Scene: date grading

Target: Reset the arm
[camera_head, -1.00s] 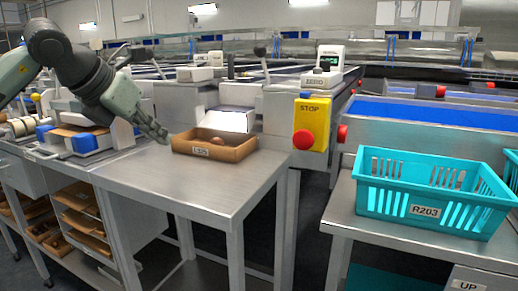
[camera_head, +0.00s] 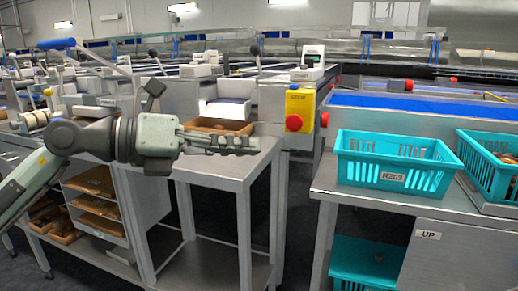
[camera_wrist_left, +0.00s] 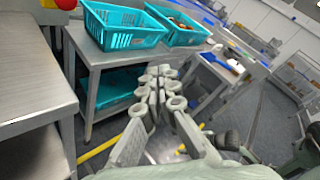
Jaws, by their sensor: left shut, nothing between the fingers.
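My left gripper (camera_head: 258,146) is shut and empty. In the head view its arm comes in from the left and the gripper points right, in front of the metal table (camera_head: 225,170) and hiding part of it. The left wrist view shows the closed fingers (camera_wrist_left: 165,92) over the floor, apart from any object. My right gripper is not in view.
A cardboard tray (camera_head: 222,126) sits on the metal table, partly hidden behind the gripper. A yellow stop box (camera_head: 301,103) stands behind. A floor gap separates table and bench.

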